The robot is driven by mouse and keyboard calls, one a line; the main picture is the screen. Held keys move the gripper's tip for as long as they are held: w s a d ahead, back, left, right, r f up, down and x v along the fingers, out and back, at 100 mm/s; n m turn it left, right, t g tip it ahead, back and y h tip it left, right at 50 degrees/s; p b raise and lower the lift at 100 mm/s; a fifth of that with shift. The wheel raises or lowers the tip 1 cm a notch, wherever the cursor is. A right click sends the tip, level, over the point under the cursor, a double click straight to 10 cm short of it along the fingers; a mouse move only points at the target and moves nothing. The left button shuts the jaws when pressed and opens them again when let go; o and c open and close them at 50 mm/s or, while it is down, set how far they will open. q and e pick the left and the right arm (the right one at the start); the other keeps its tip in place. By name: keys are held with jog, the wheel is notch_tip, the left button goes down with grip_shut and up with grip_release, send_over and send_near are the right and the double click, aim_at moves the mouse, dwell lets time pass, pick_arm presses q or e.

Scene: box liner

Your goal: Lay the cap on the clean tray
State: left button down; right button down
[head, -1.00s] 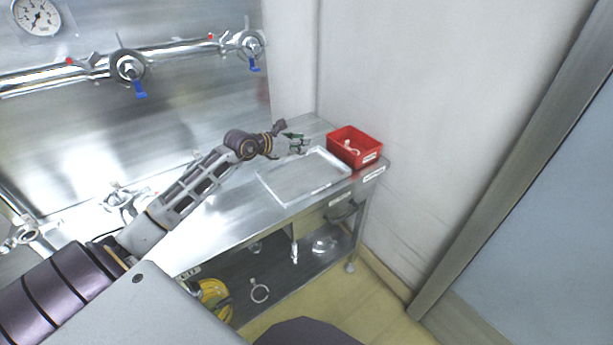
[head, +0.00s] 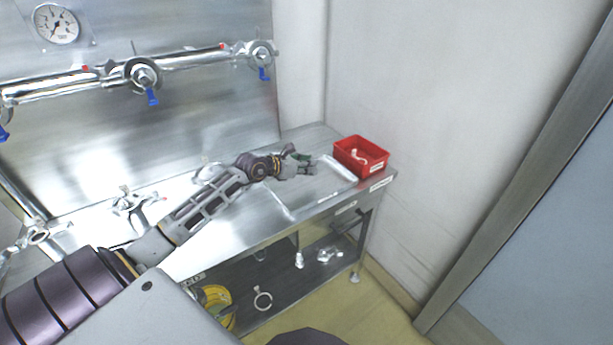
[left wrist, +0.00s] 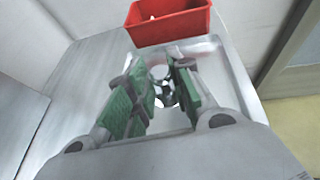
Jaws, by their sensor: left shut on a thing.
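In the head view the cap is hidden. My right gripper is not in view.
A red bin (head: 362,158) with a white piece inside stands just behind and right of the tray. Walls close off the back and right. A lower shelf holds a ring clamp (head: 262,299) and a yellow item (head: 216,301).

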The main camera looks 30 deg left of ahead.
pick_arm(q)
jog(key=shift+f, duration=2.45)
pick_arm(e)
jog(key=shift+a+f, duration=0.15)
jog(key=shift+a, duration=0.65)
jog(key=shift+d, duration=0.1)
pick_arm(q)
jog(key=shift+f, duration=0.15)
jog(key=c, duration=1.6)
grip_release()
jog(key=o, duration=0.3)
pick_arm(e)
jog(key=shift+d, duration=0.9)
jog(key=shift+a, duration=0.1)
